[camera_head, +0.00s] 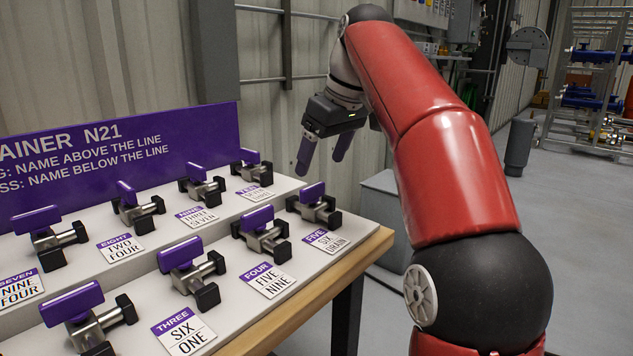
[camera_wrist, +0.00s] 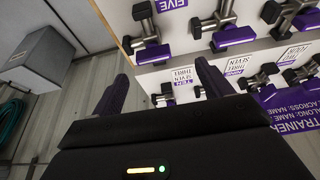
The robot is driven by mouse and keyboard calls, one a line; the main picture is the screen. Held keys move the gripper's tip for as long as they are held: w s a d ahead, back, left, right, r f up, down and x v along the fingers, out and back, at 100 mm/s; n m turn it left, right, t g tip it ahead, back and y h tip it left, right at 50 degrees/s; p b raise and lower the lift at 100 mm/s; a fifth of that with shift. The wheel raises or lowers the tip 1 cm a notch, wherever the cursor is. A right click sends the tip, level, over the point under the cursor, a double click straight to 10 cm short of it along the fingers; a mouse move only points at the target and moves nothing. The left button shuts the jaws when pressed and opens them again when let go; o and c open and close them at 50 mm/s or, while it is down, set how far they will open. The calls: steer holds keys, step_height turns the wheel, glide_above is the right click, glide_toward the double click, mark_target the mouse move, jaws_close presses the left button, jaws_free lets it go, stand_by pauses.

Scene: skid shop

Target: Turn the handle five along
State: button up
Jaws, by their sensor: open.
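The handle five (camera_head: 313,193) is a purple lever on a metal valve with black end caps, at the right end of the front row on the sloped panel. In the wrist view the handle (camera_wrist: 152,53) shows at the top, near the panel edge. I cannot tell surely how the lever lies relative to its pipe. My gripper (camera_head: 322,160) is open and empty, with two purple fingers pointing down, above and behind the handle and apart from it. It also shows in the wrist view (camera_wrist: 163,90).
Handle four (camera_head: 257,217) stands left of five, and handle ten (camera_head: 250,157) is behind it. Several similar valves fill the panel (camera_head: 100,300). A purple sign (camera_head: 120,145) stands at the back. A grey box (camera_head: 383,200) is right of the bench.

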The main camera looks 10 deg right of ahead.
mark_target(313, 186)
steer(key=b+x, duration=0.1)
steer(key=x, duration=0.1)
steer(key=b+x, duration=0.1)
steer(key=x, duration=0.2)
steer(key=w+b+x, duration=0.1)
steer(key=x, duration=0.1)
steer(key=shift+w+d+f, duration=0.15)
steer(key=shift+w+d, duration=0.05)
steer(key=shift+d, duration=0.1)
steer(key=shift+c, duration=0.5)
steer(key=c, duration=0.9)
